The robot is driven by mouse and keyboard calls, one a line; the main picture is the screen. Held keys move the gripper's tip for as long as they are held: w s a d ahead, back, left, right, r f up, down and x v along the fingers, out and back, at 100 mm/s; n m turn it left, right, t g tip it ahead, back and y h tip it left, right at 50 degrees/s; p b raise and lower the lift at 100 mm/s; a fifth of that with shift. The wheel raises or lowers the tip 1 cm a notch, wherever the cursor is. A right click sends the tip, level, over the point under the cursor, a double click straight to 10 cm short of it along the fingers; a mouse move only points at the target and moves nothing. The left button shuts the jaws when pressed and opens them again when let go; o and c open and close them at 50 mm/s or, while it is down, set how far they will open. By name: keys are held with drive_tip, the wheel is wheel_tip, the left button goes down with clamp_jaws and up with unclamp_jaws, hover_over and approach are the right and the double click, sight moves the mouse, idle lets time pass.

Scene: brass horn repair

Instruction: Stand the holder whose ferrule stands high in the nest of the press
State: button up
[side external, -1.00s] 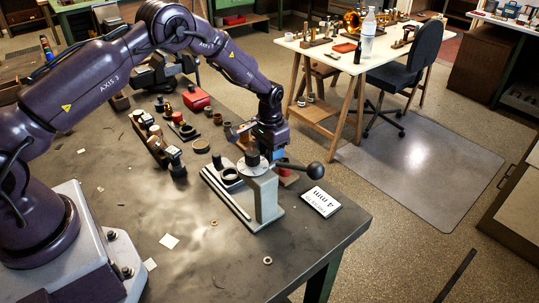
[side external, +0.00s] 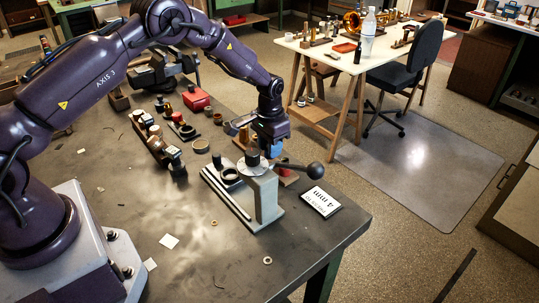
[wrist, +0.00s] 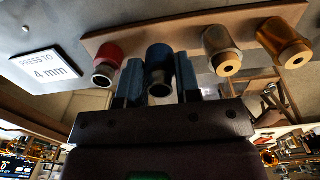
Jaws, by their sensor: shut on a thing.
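My gripper (wrist: 160,85) is shut on a dark blue holder (wrist: 158,60), its two blue fingers on either side of it. A dark-mouthed metal ring shows at the holder's near end. In the side view my gripper (side external: 274,149) is just behind the press (side external: 265,196), and the held holder is mostly hidden. A red holder (wrist: 106,57), a tan holder (wrist: 221,47) and a brass holder (wrist: 281,40) stand on a wooden rack (wrist: 190,33). The red one has a silver ferrule. The ring-shaped nest (side external: 230,174) on the press base looks empty.
The press's black-knobbed lever (side external: 314,170) sticks out to the right. A "4 mm" card (side external: 320,201) lies beside the press near the table edge. A wooden rack of parts (side external: 160,146) and a loose ring (side external: 200,146) are left of it.

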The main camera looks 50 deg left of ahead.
drive_tip(key=shift+r, duration=3.05)
drive_tip(key=shift+w+r, duration=0.1)
drive_tip(key=shift+r, duration=0.1)
drive_tip(key=s+r+n, duration=0.1)
drive_tip(key=s+r, duration=0.2)
drive_tip(key=s, duration=0.1)
drive_tip(key=n, duration=0.5)
hover_over(230, 177)
wheel_tip(230, 177, down, 2)
drive_tip(key=shift+f, duration=0.15)
drive_tip(key=shift+f, duration=0.1)
drive_tip(key=shift+f, duration=2.3)
drive_tip(key=shift+f, duration=1.1)
